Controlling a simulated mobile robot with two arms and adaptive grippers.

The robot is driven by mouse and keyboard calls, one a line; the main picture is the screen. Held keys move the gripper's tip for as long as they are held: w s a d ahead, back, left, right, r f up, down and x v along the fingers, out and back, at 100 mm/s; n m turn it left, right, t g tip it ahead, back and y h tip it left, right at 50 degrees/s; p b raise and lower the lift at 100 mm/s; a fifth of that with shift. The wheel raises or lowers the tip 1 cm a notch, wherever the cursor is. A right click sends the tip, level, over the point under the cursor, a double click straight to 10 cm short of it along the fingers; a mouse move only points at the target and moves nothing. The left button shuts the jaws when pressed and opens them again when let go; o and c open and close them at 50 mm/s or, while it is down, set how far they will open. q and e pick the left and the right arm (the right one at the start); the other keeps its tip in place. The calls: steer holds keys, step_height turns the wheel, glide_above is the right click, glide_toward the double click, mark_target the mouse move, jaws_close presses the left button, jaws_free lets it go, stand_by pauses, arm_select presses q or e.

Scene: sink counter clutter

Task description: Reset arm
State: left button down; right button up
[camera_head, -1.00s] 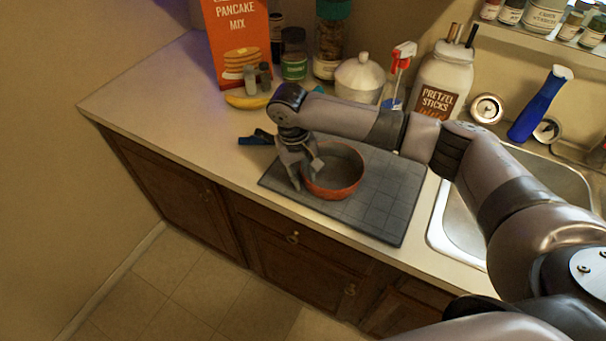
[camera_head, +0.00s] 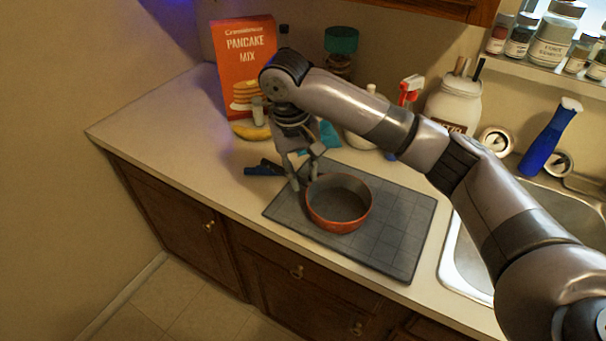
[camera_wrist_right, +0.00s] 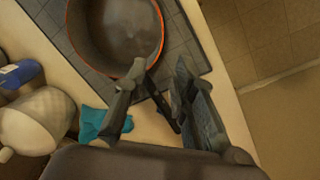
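The pot stands upright and looks empty on a dark grey mat (camera_head: 400,225). My left gripper is not in view.
Left of the gripper lie a dark blue item (camera_head: 264,168) and a banana (camera_head: 250,131). A pancake mix box (camera_head: 246,60) stands behind. A teal cloth (camera_wrist_right: 92,122), a white jar (camera_head: 455,102), a blue bottle (camera_head: 548,138) and the sink (camera_head: 462,255) are nearby. The counter's left is clear.

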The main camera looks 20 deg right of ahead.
steer(key=shift+f, duration=0.1)
steer(key=s+a+f+n+t+y, duration=0.1)
steer(key=s+a+f+n+y, duration=0.1)
steer(key=s+a+f, duration=0.5)
steer(key=s+a+f+n+t+y, duration=0.1)
steer(key=s+a+f+n+y, duration=0.15)
steer(key=s+f, duration=0.45)
steer(key=s+d+f+m+t+h, duration=0.1)
steer(key=s+d+f, duration=0.2)
steer(key=s+d, duration=0.35)
steer(key=s+d+f+m+t+h, duration=0.1)
steer(key=s+d+f+h, duration=0.15)
steer(key=s+d, duration=0.4)
step_height(320, 180, down, 28)
steer(key=s+g, duration=0.2)
steer(key=s, duration=0.1)
steer(key=s+d+f+g, duration=0.1)
steer(key=s+d+f, duration=0.1)
steer(key=s+f, duration=1.2)
steer(key=shift+s+d+n+y, duration=0.15)
steer(key=shift+s+n+y, duration=0.15)
steer(key=shift+s+n, duration=0.15)
